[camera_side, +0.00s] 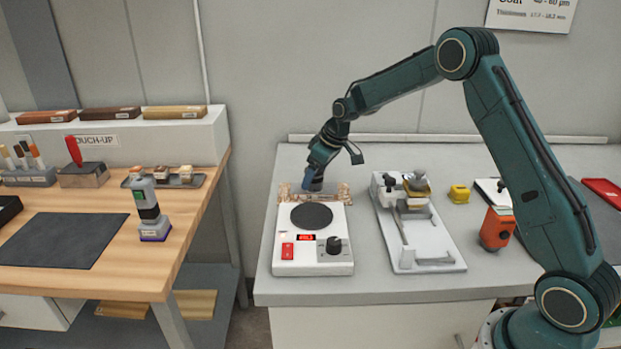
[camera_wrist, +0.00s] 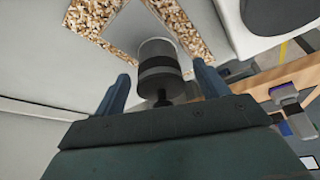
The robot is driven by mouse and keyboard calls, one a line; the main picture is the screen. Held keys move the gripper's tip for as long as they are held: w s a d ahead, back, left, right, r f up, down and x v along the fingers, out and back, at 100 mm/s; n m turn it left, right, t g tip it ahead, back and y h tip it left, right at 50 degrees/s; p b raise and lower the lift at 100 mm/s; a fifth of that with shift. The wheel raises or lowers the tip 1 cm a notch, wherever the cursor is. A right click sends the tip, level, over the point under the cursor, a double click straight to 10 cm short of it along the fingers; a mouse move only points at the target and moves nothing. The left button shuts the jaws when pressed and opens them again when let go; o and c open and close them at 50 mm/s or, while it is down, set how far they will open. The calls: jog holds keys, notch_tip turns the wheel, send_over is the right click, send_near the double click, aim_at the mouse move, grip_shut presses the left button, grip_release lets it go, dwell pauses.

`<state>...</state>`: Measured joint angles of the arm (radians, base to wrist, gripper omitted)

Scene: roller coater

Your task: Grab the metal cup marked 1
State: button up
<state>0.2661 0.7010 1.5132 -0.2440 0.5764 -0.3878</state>
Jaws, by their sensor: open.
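A grey metal cup (camera_wrist: 157,48) with dark bands and a black knob-like end shows in the wrist view. It stands on a grey patch bordered by a speckled brown, cork-like frame (camera_wrist: 88,17). I cannot read a number on it. My gripper (camera_wrist: 161,72) is open, with one blue finger on each side of the cup and gaps visible between. In the side view my gripper (camera_side: 313,183) points down behind the hot plate, low over the speckled frame (camera_side: 343,194). The cup cannot be made out there.
The white hot plate (camera_side: 312,250) with a black disc and red switch stands just in front of my gripper. A white coater device (camera_side: 428,240) is to its right, then a yellow block (camera_side: 459,193) and an orange device (camera_side: 496,228). A wooden bench (camera_side: 120,270) is at left.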

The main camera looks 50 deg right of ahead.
jog(key=shift+x, duration=0.8)
jog(key=c, duration=1.3)
jog(key=shift+c, duration=0.2)
jog(key=shift+r, duration=0.2)
notch_tip(320, 180, up, 20)
jog(key=shift+f, duration=0.15)
